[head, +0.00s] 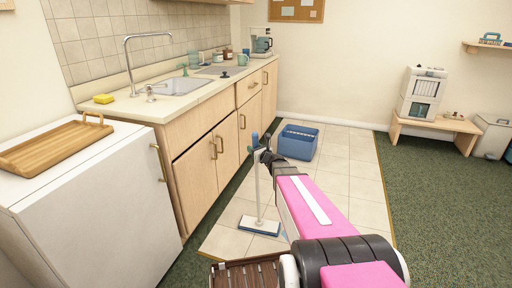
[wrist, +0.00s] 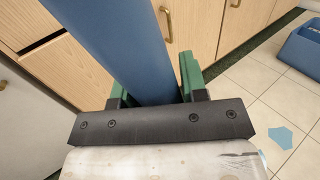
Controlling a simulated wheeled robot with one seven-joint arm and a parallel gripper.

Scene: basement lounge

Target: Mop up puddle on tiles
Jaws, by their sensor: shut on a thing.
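A mop stands nearly upright on the tiles, with a white pole (head: 258,190), a blue upper grip (wrist: 140,45) and a flat blue-and-white head (head: 259,226) resting on the floor. My gripper (head: 264,148) is shut on the blue grip near its top; in the wrist view its green fingers (wrist: 155,88) lie on either side of it.
A blue bucket (head: 297,144) stands on the tiles beyond my gripper. Wooden cabinets (head: 205,158) with a sink and a white fridge (head: 100,215) line the left. Green carpet (head: 430,185) borders the tiles at right. Open tiles lie right of my arm.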

